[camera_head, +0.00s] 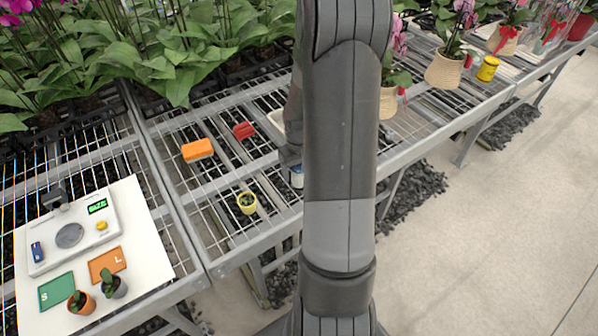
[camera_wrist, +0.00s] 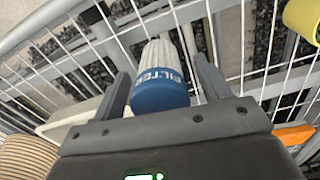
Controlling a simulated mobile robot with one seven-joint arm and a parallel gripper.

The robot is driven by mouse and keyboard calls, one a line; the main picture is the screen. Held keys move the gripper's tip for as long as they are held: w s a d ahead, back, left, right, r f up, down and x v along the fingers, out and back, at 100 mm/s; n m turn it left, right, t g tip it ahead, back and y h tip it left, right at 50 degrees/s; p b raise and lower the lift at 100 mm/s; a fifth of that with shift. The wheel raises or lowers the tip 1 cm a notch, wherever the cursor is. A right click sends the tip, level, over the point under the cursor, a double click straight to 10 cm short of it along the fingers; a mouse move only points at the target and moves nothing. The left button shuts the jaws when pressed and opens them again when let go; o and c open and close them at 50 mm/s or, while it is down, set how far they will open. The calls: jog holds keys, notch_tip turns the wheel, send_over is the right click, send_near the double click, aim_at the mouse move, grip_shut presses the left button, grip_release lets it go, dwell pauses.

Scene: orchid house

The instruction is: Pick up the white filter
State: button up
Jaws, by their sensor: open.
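The white filter (camera_wrist: 163,55) has a ribbed white body and a blue cap lettered "FILTER". In the wrist view it lies between the two fingers of my gripper (camera_wrist: 164,72), with a gap visible on the right side. The fingers are open and not closed on it. In the head view, a small part of the filter (camera_head: 297,179) shows white and blue beside my arm, on the wire bench. My gripper (camera_head: 289,157) is just above it there, mostly hidden behind my arm.
On the wire bench (camera_head: 222,256) stand an orange block (camera_head: 198,149), a red item (camera_head: 244,130), a yellow pot (camera_head: 246,202) and a pale tray (camera_head: 275,120) partly behind my arm. A white board (camera_head: 150,270) with a scale (camera_head: 72,255) is at left.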

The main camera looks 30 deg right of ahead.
jog(key=c, duration=1.1)
jog(key=shift+r, duration=0.1)
